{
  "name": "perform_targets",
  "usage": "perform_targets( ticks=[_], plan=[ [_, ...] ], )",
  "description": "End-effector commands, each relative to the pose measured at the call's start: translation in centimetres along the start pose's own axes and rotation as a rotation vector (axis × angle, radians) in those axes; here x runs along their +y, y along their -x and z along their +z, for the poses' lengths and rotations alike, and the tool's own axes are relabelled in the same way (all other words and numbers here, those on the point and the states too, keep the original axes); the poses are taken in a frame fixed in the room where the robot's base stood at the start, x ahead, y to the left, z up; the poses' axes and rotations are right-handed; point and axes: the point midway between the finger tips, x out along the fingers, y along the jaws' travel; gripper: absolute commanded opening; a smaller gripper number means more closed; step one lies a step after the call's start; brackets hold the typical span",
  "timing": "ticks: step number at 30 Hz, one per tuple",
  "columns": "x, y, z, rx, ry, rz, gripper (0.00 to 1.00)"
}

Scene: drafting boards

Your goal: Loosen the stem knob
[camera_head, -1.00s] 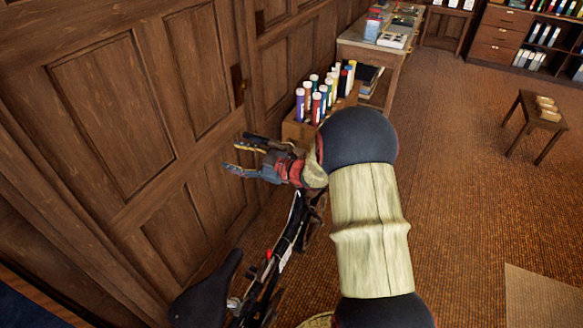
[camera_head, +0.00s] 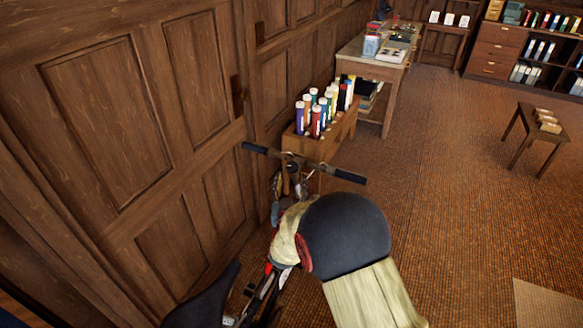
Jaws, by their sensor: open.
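A bicycle stands beside the panelled wall. Its handlebar (camera_head: 340,173) has dark grips at both ends, and its black saddle (camera_head: 205,302) is at the lower left. The stem is near the middle of the handlebar, but I cannot make out the stem knob. My gripper (camera_head: 288,182) is open just below and in front of the handlebar's middle, seen largely from behind. My wrist and forearm hide part of it and much of the bicycle frame. I cannot tell whether the fingers touch the stem.
A wooden box (camera_head: 318,148) of coloured tubes stands just behind the handlebar. A desk (camera_head: 385,72) stands beyond it along the wall (camera_head: 110,130). A small stool (camera_head: 532,135) is at the right. The carpet (camera_head: 450,200) between is clear.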

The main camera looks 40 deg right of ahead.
Motion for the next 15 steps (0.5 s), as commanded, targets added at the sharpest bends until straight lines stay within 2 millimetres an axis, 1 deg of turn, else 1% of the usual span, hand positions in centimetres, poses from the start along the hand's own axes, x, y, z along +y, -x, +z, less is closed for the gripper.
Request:
perform_targets(
  ticks=[5,12,15],
  plan=[
    [-0.1,-1.5,0.0,0.003,0.017,-0.002,0.51],
    [-0.1,-5.2,0.1,0.003,0.017,-0.003,0.51],
    [-0.1,-6.4,0.0,0.003,0.017,-0.004,0.51]
  ],
)
